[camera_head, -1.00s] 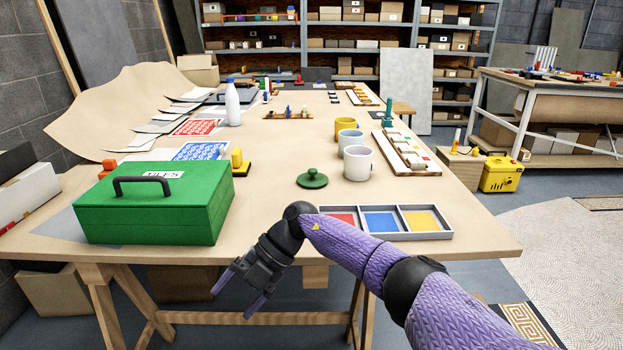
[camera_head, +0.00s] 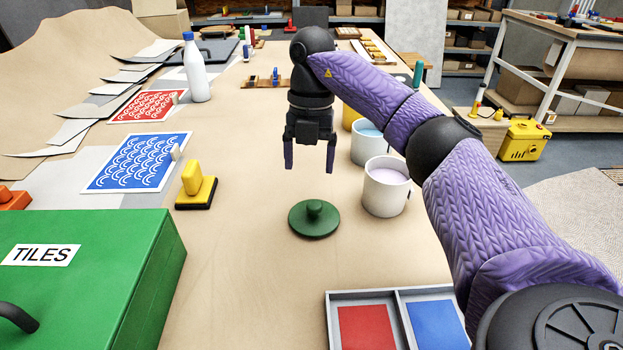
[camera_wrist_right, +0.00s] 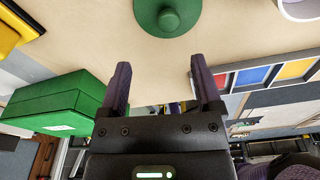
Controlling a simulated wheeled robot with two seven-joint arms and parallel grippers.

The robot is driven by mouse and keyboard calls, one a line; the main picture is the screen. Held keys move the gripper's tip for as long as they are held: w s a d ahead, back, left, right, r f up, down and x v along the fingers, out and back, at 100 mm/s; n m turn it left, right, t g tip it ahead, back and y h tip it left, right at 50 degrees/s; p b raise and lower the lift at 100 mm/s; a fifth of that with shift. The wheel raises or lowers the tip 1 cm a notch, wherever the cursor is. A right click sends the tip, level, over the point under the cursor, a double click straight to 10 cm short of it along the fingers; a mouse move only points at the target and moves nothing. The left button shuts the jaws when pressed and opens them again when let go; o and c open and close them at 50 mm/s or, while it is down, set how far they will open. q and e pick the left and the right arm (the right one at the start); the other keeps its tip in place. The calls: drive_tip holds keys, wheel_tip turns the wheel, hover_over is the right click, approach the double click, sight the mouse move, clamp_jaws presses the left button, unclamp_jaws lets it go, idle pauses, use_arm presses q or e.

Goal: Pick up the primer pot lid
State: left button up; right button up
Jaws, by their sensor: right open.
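The primer pot lid (camera_head: 314,218) is a round green disc with a small knob on top. It lies flat on the table, near the middle of the head view. It also shows at the top of the right wrist view (camera_wrist_right: 168,14). My right gripper (camera_head: 309,170) is open and empty, fingers pointing down, above the table and apart from the lid. In the right wrist view its two purple fingers (camera_wrist_right: 159,80) are spread with nothing between them. My left gripper is not in view.
White pots (camera_head: 385,190) stand just right of the lid. A yellow-handled block (camera_head: 196,186) sits to its left. A green TILES box (camera_head: 120,285) is at front left, and a divided tile tray (camera_head: 378,293) at front right. A white bottle (camera_head: 196,70) stands farther back.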

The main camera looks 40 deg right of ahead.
sight(314, 204)
drive_tip(key=f+b, duration=0.1)
drive_tip(key=f, duration=0.2)
drive_tip(key=s+f+b, duration=0.1)
drive_tip(key=f+b, duration=0.1)
drive_tip(key=f, duration=0.1)
drive_tip(key=f+b, duration=0.1)
drive_tip(key=f, duration=0.2)
drive_tip(key=shift+s+f+b, duration=0.2)
drive_tip(key=shift+s+b, duration=0.05)
drive_tip(key=shift+b, duration=0.1)
drive_tip(key=shift+f, duration=0.1)
drive_tip(key=c, duration=0.5)
clamp_jaws()
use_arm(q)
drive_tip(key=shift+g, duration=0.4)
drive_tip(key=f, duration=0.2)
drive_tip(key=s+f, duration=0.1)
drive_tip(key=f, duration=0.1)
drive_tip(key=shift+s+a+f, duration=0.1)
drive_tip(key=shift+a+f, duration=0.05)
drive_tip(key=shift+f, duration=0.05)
